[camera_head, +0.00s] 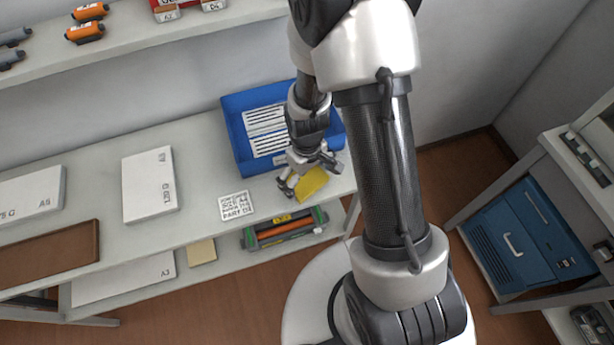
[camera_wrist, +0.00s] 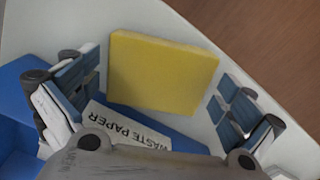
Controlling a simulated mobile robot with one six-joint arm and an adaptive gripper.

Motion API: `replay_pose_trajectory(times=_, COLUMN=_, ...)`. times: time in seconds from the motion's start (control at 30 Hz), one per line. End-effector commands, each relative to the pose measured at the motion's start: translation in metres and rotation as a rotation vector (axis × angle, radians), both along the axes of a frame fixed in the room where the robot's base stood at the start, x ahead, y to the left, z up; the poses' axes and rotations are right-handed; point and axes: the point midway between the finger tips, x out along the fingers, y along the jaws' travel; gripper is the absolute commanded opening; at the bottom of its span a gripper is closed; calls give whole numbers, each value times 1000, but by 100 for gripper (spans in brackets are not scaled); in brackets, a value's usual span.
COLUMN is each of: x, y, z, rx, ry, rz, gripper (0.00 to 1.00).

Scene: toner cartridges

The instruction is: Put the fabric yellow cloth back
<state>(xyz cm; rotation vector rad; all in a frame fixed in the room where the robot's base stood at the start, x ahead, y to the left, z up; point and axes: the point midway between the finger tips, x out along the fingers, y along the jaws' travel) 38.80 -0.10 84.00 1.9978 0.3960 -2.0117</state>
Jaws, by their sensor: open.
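The fabric yellow cloth (camera_head: 313,184) is a flat yellow square on the grey shelf, near its front edge and in front of the blue tray. In the wrist view the cloth (camera_wrist: 162,72) lies between and beyond my two fingers. My gripper (camera_head: 309,174) is open and points down just over the cloth. In the wrist view my gripper (camera_wrist: 158,85) has its fingers spread to either side of the cloth, with nothing held. I cannot tell whether a finger touches it. Part of the cloth is hidden by my gripper in the head view.
The blue tray (camera_head: 238,137) holds white printed paper; a waste paper label (camera_wrist: 128,128) shows in the wrist view. A printed card (camera_head: 236,205) and white boxes (camera_head: 150,185) lie to the left. A toner holder (camera_head: 285,229) sits below. A blue printer (camera_head: 520,235) stands right.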

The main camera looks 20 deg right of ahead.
Motion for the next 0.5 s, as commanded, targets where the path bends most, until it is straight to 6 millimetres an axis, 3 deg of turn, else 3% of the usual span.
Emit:
replay_pose_trajectory(times=0.3, x=2, y=0, z=69, rx=0, ry=-6, rz=0, gripper=100)
replay_pose_trajectory(times=0.5, x=1, y=1, z=104, rx=0, ry=-3, rz=1, gripper=100)
